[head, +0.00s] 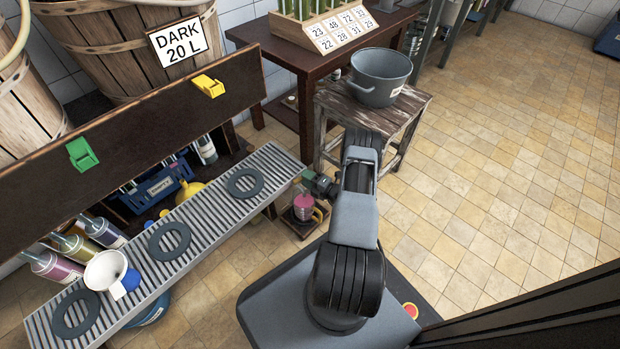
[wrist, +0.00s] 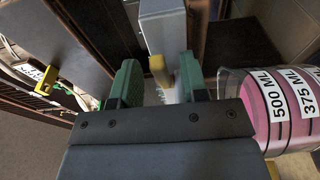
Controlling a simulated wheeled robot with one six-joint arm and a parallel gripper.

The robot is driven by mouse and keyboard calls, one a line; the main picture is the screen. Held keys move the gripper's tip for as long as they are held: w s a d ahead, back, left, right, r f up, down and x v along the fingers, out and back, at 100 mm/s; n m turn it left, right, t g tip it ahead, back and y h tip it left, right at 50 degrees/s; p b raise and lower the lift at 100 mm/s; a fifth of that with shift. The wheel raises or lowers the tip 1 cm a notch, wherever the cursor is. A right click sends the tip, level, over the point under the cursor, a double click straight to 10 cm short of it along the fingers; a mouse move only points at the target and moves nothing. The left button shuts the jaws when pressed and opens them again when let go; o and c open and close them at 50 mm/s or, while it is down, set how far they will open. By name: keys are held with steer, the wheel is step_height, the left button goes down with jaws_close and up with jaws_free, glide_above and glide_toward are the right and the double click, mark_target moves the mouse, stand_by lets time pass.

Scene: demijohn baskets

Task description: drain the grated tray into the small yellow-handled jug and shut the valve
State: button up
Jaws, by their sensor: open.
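The grated tray (head: 205,215) runs from lower left to the middle in the head view. Its grey end (wrist: 162,22) shows at the top of the wrist view. A yellow valve lever (wrist: 158,66) sits below that end, between my gripper's green fingers but apart from them. My gripper (wrist: 158,84) is open; in the head view (head: 307,177) it is by the tray's right end. The small jug (head: 303,207), with yellow handle (head: 321,213), holds pink liquid below my gripper. The jug (wrist: 285,105) reads 500 ML and 375 ML at wrist-view right. I cannot tell the valve's setting.
The jug stands on a low dark wooden stand (head: 300,229). Dark rings (head: 245,182) and a white funnel (head: 105,271) lie on the tray. A grey pot (head: 379,77) stands on a wooden stool (head: 420,103). Tiled floor to the right is clear.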

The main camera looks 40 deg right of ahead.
jaws_close()
steer(key=shift+w+d+n+g+y, duration=0.15)
steer(key=shift+n+g+y, duration=0.1)
steer(key=shift+n+y, duration=0.25)
steer(key=shift+w+n+g+y, duration=0.15)
steer(key=shift+n+g+y, duration=0.15)
steer(key=shift+y, duration=0.3)
jaws_free()
steer(key=p+v, duration=0.3)
steer(key=v, duration=1)
steer(key=shift+s+d, duration=0.15)
steer(key=shift+s, duration=0.2)
